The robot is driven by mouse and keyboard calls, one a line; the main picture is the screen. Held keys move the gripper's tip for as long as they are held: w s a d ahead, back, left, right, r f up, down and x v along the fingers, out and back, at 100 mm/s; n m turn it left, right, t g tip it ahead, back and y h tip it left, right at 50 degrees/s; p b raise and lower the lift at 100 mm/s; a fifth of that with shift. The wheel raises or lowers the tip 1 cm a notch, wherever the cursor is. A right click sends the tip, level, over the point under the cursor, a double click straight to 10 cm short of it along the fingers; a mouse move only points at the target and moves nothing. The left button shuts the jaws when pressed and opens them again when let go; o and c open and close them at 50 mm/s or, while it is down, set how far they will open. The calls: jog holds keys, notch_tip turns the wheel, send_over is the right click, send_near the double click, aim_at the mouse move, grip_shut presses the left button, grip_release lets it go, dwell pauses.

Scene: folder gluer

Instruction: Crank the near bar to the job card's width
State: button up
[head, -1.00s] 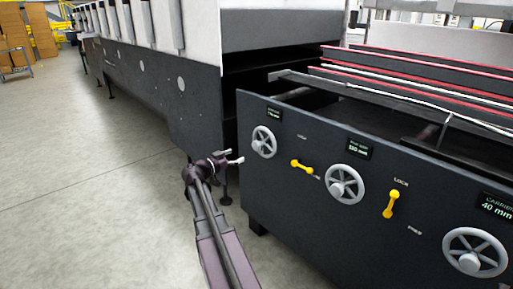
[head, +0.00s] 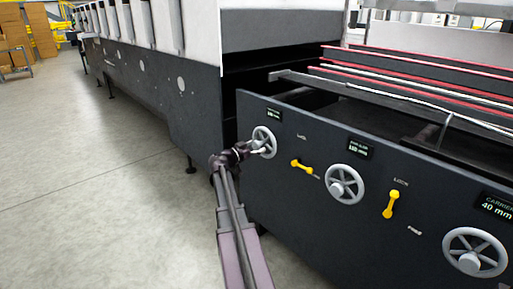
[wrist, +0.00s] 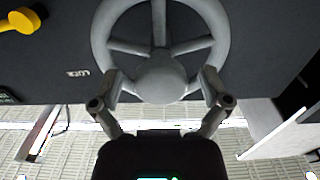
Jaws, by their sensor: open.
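A grey spoked handwheel (head: 264,141) is at the left end of the dark front panel, with a small display (head: 274,115) above it too small to read surely. My gripper (head: 258,150) is at this wheel. In the wrist view the handwheel (wrist: 160,75) fills the top middle, and my open gripper (wrist: 160,88) has one finger either side of the wheel's lower part; contact cannot be told. The middle handwheel (head: 344,184) and right handwheel (head: 474,252) stand apart from my gripper. I cannot make out a job card.
A yellow lever (head: 301,166) sits right of the left wheel, tilted nearly level; it also shows in the wrist view (wrist: 22,20). Another yellow lever (head: 391,204) stands near upright. The right display (head: 496,207) reads 40 mm. Clear floor (head: 110,200) lies at left.

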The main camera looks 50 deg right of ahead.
jog(key=c, duration=1.3)
jog(key=shift+m, duration=0.3)
jog(key=o, duration=1.3)
jog(key=shift+a, duration=0.1)
jog(key=w+a, duration=0.2)
jog(key=a, duration=0.9)
jog(key=shift+a, duration=0.35)
